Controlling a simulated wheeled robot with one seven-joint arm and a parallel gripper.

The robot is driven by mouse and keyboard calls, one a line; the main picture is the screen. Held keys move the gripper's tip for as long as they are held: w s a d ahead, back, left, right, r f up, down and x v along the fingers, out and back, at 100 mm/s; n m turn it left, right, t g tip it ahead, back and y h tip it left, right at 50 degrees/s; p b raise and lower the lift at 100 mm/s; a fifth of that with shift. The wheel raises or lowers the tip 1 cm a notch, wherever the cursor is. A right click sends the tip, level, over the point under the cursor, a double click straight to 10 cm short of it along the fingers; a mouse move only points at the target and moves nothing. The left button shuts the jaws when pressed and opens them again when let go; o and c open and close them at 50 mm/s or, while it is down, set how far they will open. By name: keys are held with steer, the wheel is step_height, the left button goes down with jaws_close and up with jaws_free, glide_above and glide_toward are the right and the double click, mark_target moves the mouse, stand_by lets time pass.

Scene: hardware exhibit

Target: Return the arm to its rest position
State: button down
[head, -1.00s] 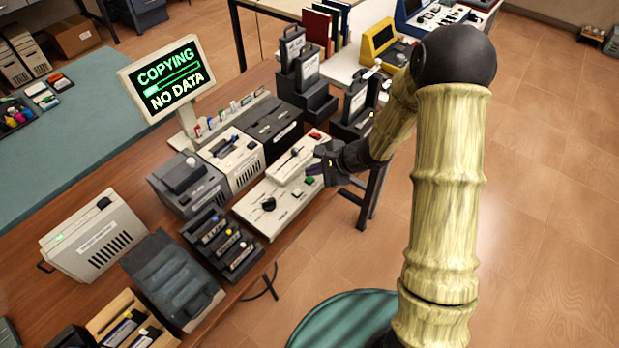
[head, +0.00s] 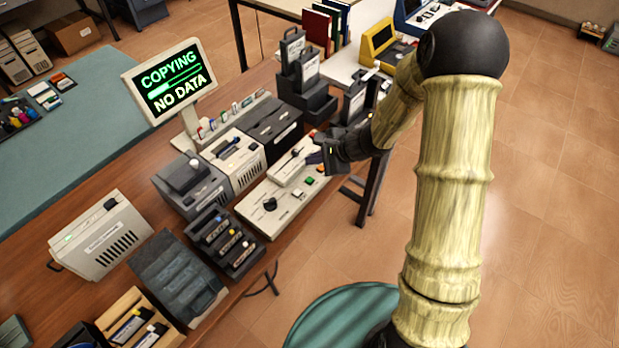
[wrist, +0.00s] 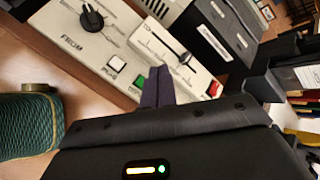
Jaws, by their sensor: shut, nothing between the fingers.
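My gripper (head: 322,150) is at the right end of the white control panel (head: 272,208), near its upper slider box (head: 295,168). In the wrist view the dark fingers of my gripper (wrist: 158,70) are together, with nothing between them. Behind them show the panel's black knob (wrist: 92,18), a green button (wrist: 140,82), a white button and a red button (wrist: 214,88). I cannot tell the exact gap between the fingertips and the panel. My arm is bent, with its elbow high at the right of the head view.
A screen (head: 170,82) reads "COPYING NO DATA". Grey and white boxes, a rack (head: 222,243) and a grey case (head: 178,275) crowd the brown table (head: 130,205). Black upright holders (head: 305,85) stand close behind my gripper. The floor (head: 550,200) to the right is clear.

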stand_by(0.5)
steer(key=s+d+r+n+h+p, duration=0.1)
steer(key=s+d+r+n+h, duration=0.3)
steer(key=s, duration=0.5)
steer(key=s+d+r+n+g+h+p, duration=0.1)
steer(key=s+d+r+n+h, duration=0.3)
steer(key=s+d+r+n, duration=0.4)
steer(key=shift+s+d+r+n+p, duration=0.15)
steer(key=shift+s+d+n+p, duration=0.5)
steer(key=shift+d+n, duration=0.45)
